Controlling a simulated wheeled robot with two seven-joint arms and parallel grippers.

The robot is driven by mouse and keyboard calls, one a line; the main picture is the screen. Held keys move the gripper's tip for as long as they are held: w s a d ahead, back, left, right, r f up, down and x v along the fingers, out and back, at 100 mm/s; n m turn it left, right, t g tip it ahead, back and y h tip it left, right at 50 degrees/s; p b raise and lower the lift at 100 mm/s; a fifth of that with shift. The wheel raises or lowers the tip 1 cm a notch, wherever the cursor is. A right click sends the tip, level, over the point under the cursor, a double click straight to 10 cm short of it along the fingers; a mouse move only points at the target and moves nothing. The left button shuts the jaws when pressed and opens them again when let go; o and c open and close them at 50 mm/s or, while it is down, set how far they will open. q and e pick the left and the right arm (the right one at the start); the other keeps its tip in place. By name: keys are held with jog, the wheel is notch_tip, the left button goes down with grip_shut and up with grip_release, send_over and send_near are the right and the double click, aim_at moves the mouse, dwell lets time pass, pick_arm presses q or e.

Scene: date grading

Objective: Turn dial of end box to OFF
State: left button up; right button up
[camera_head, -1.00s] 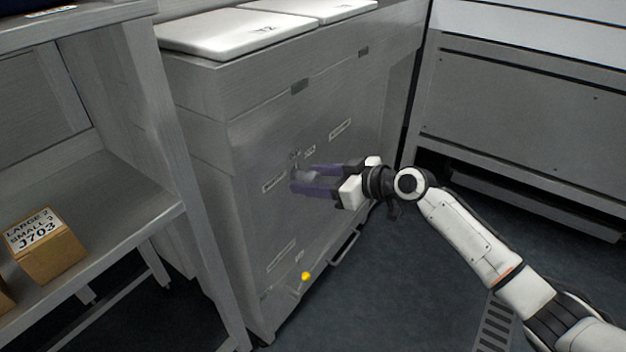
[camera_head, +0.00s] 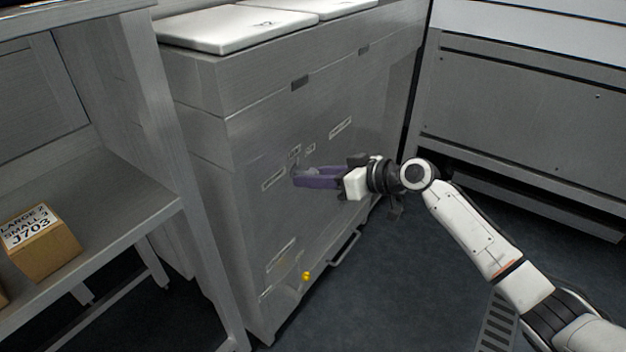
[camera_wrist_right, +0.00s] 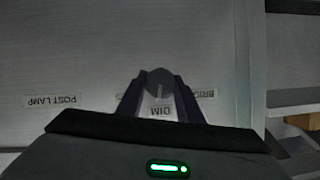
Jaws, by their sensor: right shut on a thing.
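The end box (camera_head: 250,125) is a grey metal cabinet with labels on its side panel. Its dial (camera_wrist_right: 158,84) is a round grey knob with a pale pointer line, shown between the fingertips in the right wrist view, where a DIM label (camera_wrist_right: 160,110) is by it. My right gripper (camera_head: 298,176) has purple fingers and is at the panel; it also shows in the right wrist view (camera_wrist_right: 159,86), shut on the dial. In the head view the fingers hide most of the dial. My left gripper is not in view.
A POST LAMP label (camera_wrist_right: 52,100) is beside the dial. A yellow knob (camera_head: 306,276) and a handle (camera_head: 345,247) are low on the cabinet. A shelf (camera_head: 110,190) with a cardboard box (camera_head: 40,245) stands at left. The floor at right is open.

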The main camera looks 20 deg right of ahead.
jog(key=m+g+y+b, duration=0.1)
jog(key=m+y+b, duration=0.1)
jog(key=m, duration=0.1)
jog(key=shift+f, duration=0.15)
jog(key=shift+d+m+g+y+b, duration=0.1)
jog(key=shift+m+g+y+b, duration=0.3)
jog(key=shift+m+y+b, duration=0.55)
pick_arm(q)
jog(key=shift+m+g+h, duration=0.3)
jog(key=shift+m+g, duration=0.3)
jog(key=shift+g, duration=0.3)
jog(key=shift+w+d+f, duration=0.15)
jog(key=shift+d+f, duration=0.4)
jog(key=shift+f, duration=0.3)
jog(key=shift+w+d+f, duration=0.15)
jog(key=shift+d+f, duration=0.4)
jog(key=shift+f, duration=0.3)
pick_arm(e)
jog(key=shift+m, duration=0.95)
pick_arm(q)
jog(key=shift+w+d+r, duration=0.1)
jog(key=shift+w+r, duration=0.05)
pick_arm(e)
jog(key=o, duration=1)
jog(key=shift+o, duration=0.2)
